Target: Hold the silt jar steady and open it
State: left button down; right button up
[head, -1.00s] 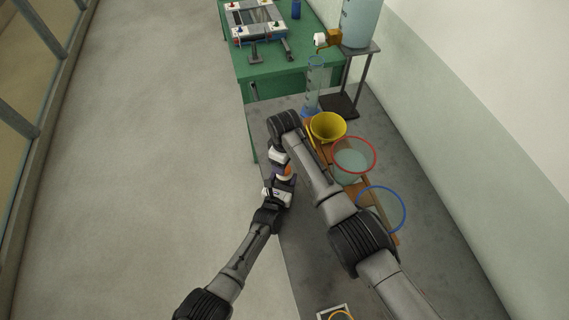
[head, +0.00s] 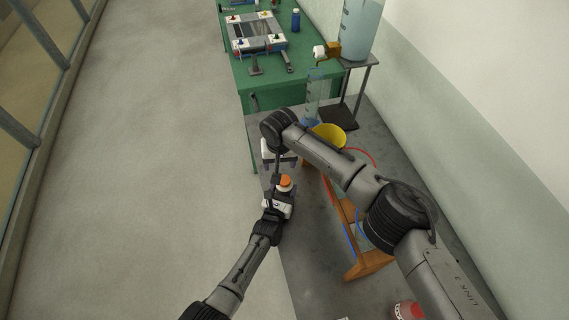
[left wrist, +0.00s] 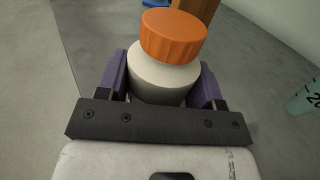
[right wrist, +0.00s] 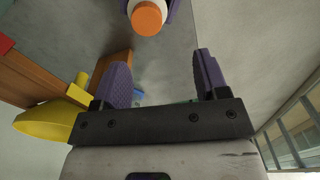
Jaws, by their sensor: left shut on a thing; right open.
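The silt jar is a pale jar (left wrist: 158,82) with a ribbed orange lid (left wrist: 173,38) on top; I cannot tell whether the lid is loose. In the head view the orange lid (head: 285,182) shows above the left gripper (head: 279,200). My right gripper (head: 280,158) is just beyond the jar, open and apart from it. In the right wrist view its fingers (right wrist: 162,78) have nothing between them, and the lid (right wrist: 148,18) lies past them.
A yellow funnel (head: 330,134) and a wooden rack (head: 368,265) with red and blue rings stand right of the jar, partly behind my right arm. A measuring cylinder (head: 316,92), water tank (head: 362,30) and green table (head: 270,72) are farther back. Open floor (head: 150,150) lies left.

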aim_at(285, 179)
jog(key=shift+s+d+f+m, duration=0.15)
jog(key=shift+d+m, duration=0.2)
jog(key=shift+m, duration=0.2)
jog(key=shift+s+d+f+m, duration=0.1)
jog(key=shift+d+m, duration=0.2)
jog(key=shift+m, duration=0.25)
jog(key=shift+d+f, duration=0.1)
jog(key=shift+f, duration=3.95)
jog(key=c, duration=1)
jog(key=n, duration=0.3)
jog(key=shift+n, duration=0.3)
jog(key=n, duration=0.5)
jog(key=shift+n, duration=0.3)
jog(key=shift+d, duration=0.1)
